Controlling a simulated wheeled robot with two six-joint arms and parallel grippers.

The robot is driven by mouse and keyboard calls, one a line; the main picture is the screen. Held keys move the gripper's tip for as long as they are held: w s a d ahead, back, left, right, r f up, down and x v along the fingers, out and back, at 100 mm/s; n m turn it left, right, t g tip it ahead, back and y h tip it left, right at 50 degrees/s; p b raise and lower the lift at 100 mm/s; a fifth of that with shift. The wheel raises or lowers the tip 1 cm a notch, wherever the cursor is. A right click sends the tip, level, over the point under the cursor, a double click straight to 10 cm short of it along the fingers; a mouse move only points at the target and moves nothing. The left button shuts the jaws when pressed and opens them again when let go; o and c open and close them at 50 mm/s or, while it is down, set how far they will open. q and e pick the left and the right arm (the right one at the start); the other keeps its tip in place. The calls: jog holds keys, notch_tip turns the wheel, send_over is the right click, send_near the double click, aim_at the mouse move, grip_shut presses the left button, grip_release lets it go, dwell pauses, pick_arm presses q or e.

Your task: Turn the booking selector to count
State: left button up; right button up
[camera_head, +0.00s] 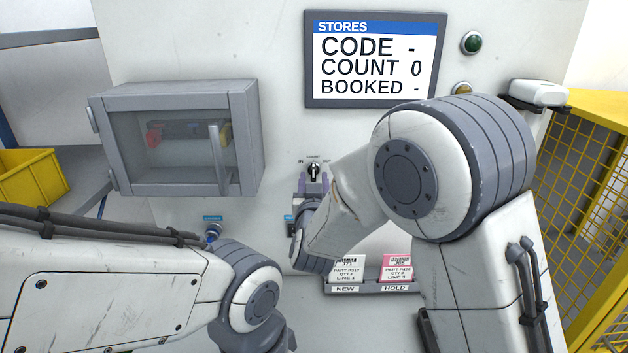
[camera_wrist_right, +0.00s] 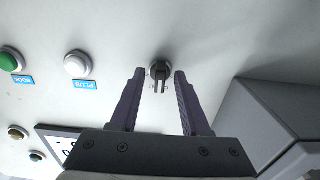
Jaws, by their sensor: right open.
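The booking selector (camera_head: 314,171) is a small black knob on the pale panel, below the screen, with tiny labels around its top. Its handle looks roughly upright; its exact setting is too small to tell. In the right wrist view, the selector (camera_wrist_right: 160,74) sits just past the fingertips, centred between them. My right gripper (camera_head: 313,186) is open, with its purple fingers apart on either side of the knob's line; it also shows in the right wrist view (camera_wrist_right: 160,82). I cannot tell whether a finger touches the knob. My left gripper is out of view; only my left arm shows.
The screen (camera_head: 375,60) reads CODE -, COUNT 0, BOOKED -. A grey clear-fronted box (camera_head: 180,92) juts out left of the selector. A card rack (camera_head: 371,287) sits below. Green (camera_head: 474,43) and amber (camera_head: 463,89) buttons are at right, beside a yellow mesh cage (camera_head: 590,180).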

jog(key=s+b, duration=0.2)
jog(key=s, duration=0.7)
jog(key=shift+s+b, duration=0.25)
jog(key=shift+b, duration=0.05)
jog(key=s+d+f+n+g+y, duration=0.1)
jog(key=d+f+g, duration=0.3)
jog(key=f, duration=0.2)
jog(key=s+d+f+g+y, duration=0.1)
jog(key=s+d+f+g, duration=0.1)
jog(key=d+f+g, duration=0.35)
jog(key=s+d+f+m+g+h, duration=0.1)
jog(key=s+d+f+g, duration=0.3)
jog(key=s, duration=0.3)
jog(key=s+d+f+g+h, duration=0.1)
jog(key=s+d+f+g, duration=0.1)
jog(key=s+d+f, duration=0.3)
jog(key=s+a+r+n+g, duration=0.1)
jog(key=s+a+r+n, duration=0.2)
jog(key=s+a, duration=0.4)
jog(key=s+a+r+n+g+y, duration=0.1)
jog(key=s+a+r+n, duration=0.3)
jog(key=s+a, duration=0.2)
jog(key=shift+s+a, duration=0.4)
jog(key=shift+s, duration=0.45)
jog(key=shift+g, duration=0.25)
